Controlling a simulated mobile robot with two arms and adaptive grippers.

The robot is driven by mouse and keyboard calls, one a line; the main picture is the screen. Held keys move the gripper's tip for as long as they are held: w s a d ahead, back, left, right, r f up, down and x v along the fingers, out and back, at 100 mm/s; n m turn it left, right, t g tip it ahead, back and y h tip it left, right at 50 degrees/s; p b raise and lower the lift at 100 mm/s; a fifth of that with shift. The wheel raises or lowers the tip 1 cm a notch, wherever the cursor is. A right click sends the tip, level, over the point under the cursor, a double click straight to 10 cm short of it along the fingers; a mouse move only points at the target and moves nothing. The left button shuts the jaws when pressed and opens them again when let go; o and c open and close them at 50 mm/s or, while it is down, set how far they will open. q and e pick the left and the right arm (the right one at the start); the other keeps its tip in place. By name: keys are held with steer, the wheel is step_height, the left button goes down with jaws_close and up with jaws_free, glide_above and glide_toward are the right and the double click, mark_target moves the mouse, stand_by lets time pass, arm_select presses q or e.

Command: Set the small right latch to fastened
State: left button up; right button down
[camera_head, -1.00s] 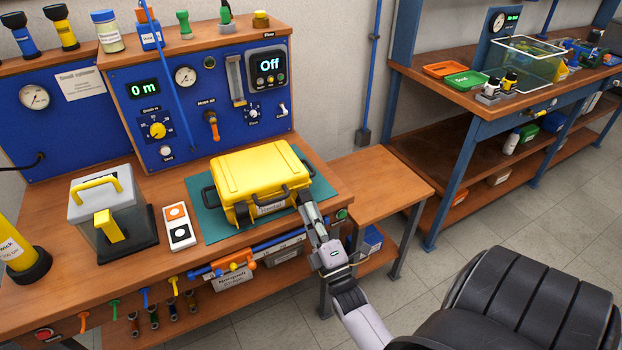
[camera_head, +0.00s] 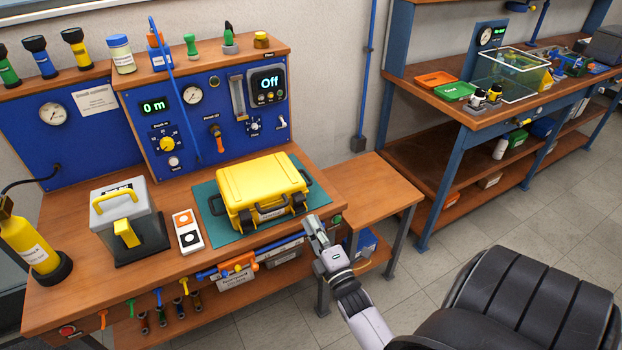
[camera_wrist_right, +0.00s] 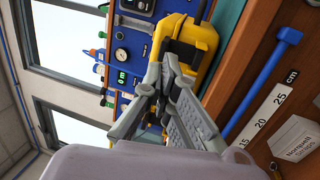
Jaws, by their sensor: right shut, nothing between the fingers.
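The yellow case (camera_head: 262,188) lies closed on a green mat (camera_head: 209,221) on the workbench. Its small right latch (camera_head: 298,199) is a dark piece at the right of the front face, and the left latch (camera_head: 247,218) is a similar one to its left. The right latch is too small to tell how it is set. My right gripper (camera_head: 315,226) is shut and empty, in front of and below the right latch, apart from the case. In the right wrist view its fingers (camera_wrist_right: 168,75) are together before the yellow case (camera_wrist_right: 203,42). My left gripper is not in view.
A blue bar (camera_wrist_right: 262,85) and a ruler (camera_wrist_right: 262,115) show along the bench front.

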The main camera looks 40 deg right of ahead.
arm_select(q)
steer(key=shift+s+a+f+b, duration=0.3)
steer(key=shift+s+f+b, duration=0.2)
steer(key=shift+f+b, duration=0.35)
arm_select(e)
steer(key=r+v, duration=0.2)
steer(key=v, duration=0.8)
steer(key=shift+s, duration=0.3)
